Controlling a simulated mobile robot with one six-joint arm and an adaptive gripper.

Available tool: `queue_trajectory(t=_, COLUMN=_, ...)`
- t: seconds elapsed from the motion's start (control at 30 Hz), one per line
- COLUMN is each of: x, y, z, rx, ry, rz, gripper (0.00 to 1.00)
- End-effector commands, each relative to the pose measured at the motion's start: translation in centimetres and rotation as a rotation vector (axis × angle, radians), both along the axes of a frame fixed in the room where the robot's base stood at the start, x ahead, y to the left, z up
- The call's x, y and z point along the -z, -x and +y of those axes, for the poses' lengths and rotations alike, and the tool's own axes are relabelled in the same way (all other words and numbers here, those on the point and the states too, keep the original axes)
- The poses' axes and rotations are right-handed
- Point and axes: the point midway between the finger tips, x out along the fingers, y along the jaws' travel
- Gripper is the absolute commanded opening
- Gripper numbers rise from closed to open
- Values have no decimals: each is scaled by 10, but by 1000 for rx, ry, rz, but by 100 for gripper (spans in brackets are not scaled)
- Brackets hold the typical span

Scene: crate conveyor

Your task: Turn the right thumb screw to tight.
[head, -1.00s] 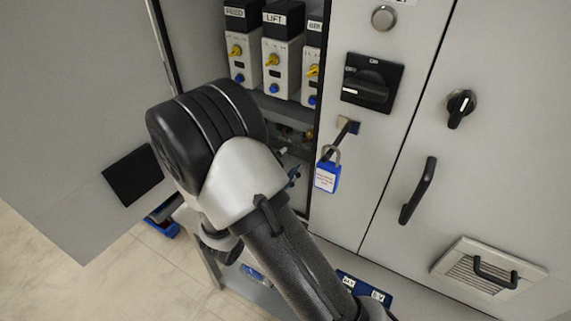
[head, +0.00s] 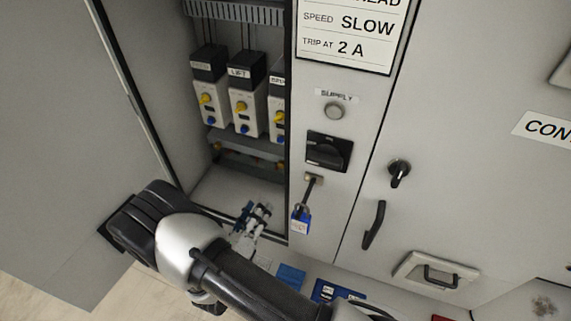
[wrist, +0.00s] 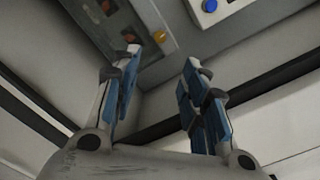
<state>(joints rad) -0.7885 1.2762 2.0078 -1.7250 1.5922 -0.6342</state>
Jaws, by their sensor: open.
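My gripper (head: 252,220) is at the lower front of the open cabinet, by its bottom edge. In the wrist view my gripper (wrist: 155,68) shows two blue-and-grey fingers spread apart with nothing between them. A grey strip (wrist: 122,32) with dark windows lies beyond the fingertips, with a small orange round piece (wrist: 159,37) at its end. In the head view a low strip (head: 245,161) with small coloured pieces runs under the drive modules. I cannot tell which piece is the right thumb screw, or how tight it is.
Modules with yellow and blue knobs, one marked LIFT (head: 243,100), stand above the strip. The cabinet door (head: 60,150) is open at left. A black rotary switch (head: 328,151) and blue padlock (head: 300,219) are on the right post. The cabinet floor (head: 235,190) looks clear.

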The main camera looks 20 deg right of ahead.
Motion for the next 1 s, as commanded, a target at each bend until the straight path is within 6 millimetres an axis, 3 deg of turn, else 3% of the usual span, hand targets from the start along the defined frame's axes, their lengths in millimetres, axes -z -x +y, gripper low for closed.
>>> queue_trajectory(t=0.6, x=0, y=-103, z=-77, rx=6, ry=-5, rz=-6, gripper=40)
queue_trajectory(t=0.8, x=0, y=-125, z=-92, rx=4, ry=-4, rz=-5, gripper=40)
queue_trajectory(t=1.0, x=0, y=-133, z=-98, rx=2, ry=-4, rz=-4, gripper=40)
